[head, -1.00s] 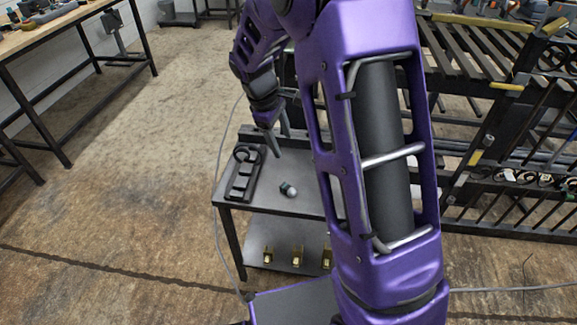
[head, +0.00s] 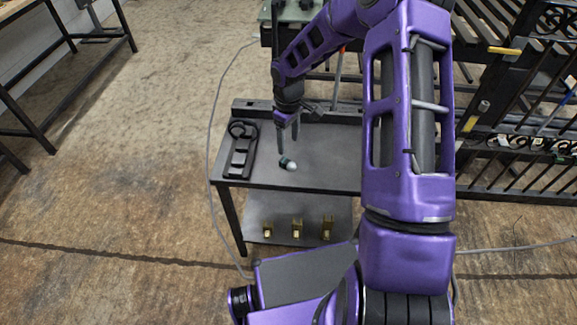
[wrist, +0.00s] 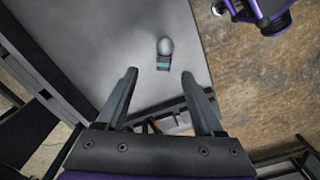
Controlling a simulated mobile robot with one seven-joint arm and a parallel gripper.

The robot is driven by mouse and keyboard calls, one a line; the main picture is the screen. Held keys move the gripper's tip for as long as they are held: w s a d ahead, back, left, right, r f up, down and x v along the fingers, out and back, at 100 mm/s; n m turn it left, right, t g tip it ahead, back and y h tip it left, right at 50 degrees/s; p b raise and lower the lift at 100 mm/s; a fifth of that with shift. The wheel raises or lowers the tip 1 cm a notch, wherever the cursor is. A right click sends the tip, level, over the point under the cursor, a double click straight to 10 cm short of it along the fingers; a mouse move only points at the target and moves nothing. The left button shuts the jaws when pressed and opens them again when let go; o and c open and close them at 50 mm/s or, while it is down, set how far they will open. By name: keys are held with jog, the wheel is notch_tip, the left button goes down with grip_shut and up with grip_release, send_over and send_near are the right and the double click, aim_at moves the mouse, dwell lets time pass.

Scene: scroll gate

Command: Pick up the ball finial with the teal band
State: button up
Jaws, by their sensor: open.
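The ball finial (head: 288,163) lies on its side on the dark metal table, with a pale grey ball and a darker collar. In the wrist view the finial (wrist: 165,47) shows its teal band on the collar end, facing my gripper. My gripper (head: 288,149) points down above the table, just above and behind the finial in the head view. In the wrist view my gripper (wrist: 160,74) is open and empty, and the finial appears beyond the fingertips, roughly centred between them. The finial is not between the fingers.
A black holder with a ring (head: 240,150) lies on the table left of the finial. Several brass pieces (head: 297,228) stand on the lower shelf. A dark barred gate (head: 515,170) stands at the right. The table (head: 325,165) is clear around the finial.

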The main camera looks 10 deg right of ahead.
aim_at(288, 162)
notch_tip(288, 162, down, 3)
jog(key=shift+f, duration=0.1)
jog(key=f, duration=0.2)
jog(key=s+f+b, duration=0.1)
jog(key=f, duration=0.1)
jog(key=shift+a+f, duration=0.1)
jog(key=shift+f, duration=0.5)
grip_shut()
jog(key=shift+w, duration=0.1)
